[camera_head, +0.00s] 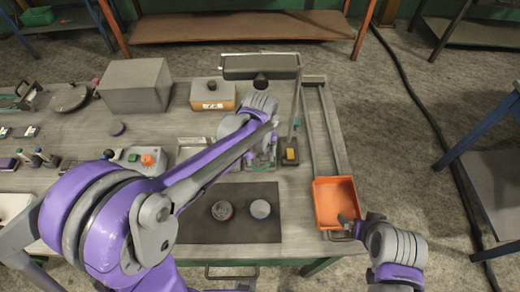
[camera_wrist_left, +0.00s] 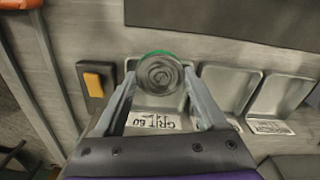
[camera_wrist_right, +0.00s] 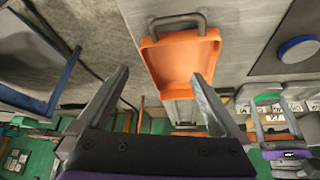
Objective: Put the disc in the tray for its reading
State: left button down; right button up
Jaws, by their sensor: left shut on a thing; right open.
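A round grey disc (camera_wrist_left: 160,72) with a swirled face and a green edge is between the fingers of my left gripper (camera_wrist_left: 162,82), which is shut on it. In the left wrist view it is over a shallow metal tray (camera_wrist_left: 150,101) with a "GRIT" label, whose number I cannot read surely. Two more metal trays, a middle one (camera_wrist_left: 222,84) and an end one (camera_wrist_left: 280,102), stand beside it. In the head view my left arm hides most of the trays and the disc. My right gripper (camera_wrist_right: 160,76) is open and empty near the orange tray (camera_wrist_right: 182,58).
The orange tray also shows at the table's right edge (camera_head: 335,204), by two rails. A dark mat (camera_head: 190,230) holds two round items. A black block with a yellow button (camera_head: 290,155) stands beside the metal trays. A grey box (camera_head: 137,87) and orange box (camera_head: 212,95) stand behind.

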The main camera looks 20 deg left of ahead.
pick_arm(q)
jog(key=w, duration=0.1)
jog(key=w+a, duration=0.1)
jog(key=w, duration=0.1)
jog(key=shift+w, duration=0.15)
jog(key=f, duration=0.1)
jog(key=w+f, duration=0.1)
jog(key=f, duration=0.1)
jog(key=shift+a+f, duration=0.1)
jog(key=shift+f, duration=0.05)
jog(key=shift+s+f, duration=0.1)
pick_arm(e)
jog(key=shift+w+r, duration=0.3)
jog(key=shift+r, duration=0.3)
pick_arm(q)
jog(key=shift+f, duration=0.2)
jog(key=shift+c, duration=1.4)
grip_release()
jog(key=shift+o, duration=0.2)
pick_arm(e)
jog(key=shift+s+f, duration=0.15)
